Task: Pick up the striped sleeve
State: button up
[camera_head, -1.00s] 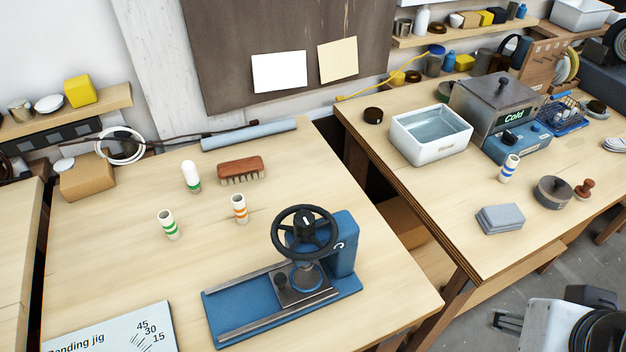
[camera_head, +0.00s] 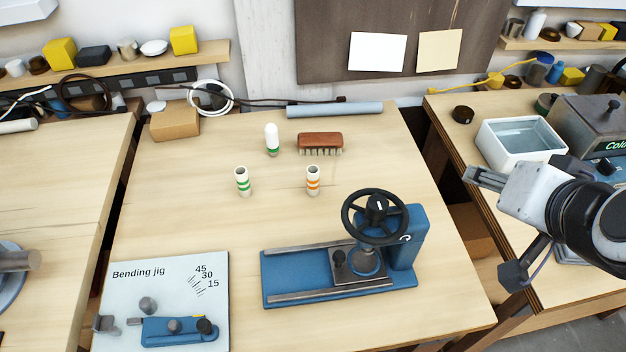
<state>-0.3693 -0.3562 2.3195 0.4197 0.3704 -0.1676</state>
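Two upright striped sleeves stand on the middle bench: a white one with green stripes (camera_head: 243,181) and a white one with orange stripes (camera_head: 313,180). Both have open tops and stand apart. Behind them stands a white, round-topped piece with a green base (camera_head: 272,139). My gripper (camera_head: 484,178) is at the right, over the gap and the right bench, well away from these sleeves. I cannot make out its finger opening, and I see nothing held in it. The blue-striped sleeve seen earlier on the right bench is not visible now, with my arm across that area.
A blue press with a black handwheel (camera_head: 376,217) stands in front of the sleeves, at the right. A brown brush (camera_head: 320,142) lies behind them. A bending jig board (camera_head: 130,292) is at the front left. The bench left of the sleeves is clear.

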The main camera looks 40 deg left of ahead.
jog(key=w+a+t+y, duration=0.15)
jog(key=w+a, duration=0.45)
jog(key=a, duration=0.8)
jog(key=m+t+h, duration=0.2)
jog(key=t+h, duration=0.1)
send_over(309, 181)
jog(key=w+d, duration=0.2)
jog(key=w, duration=0.1)
notch_tip(309, 181, down, 13)
jog(key=s+f, duration=0.2)
jog(key=s+a+f+h, duration=0.1)
jog(key=s+f, duration=0.2)
jog(key=s+f+h, duration=0.1)
jog(key=s+f, duration=0.1)
jog(key=shift+s+a+f+t+h, duration=0.25)
jog(key=shift+s+a+f+t, duration=0.05)
jog(key=shift+s+a+t, duration=0.1)
jog(key=shift+s+d+f, duration=0.1)
jog(key=shift+s+f, duration=0.2)
jog(key=shift+x, duration=1.3)
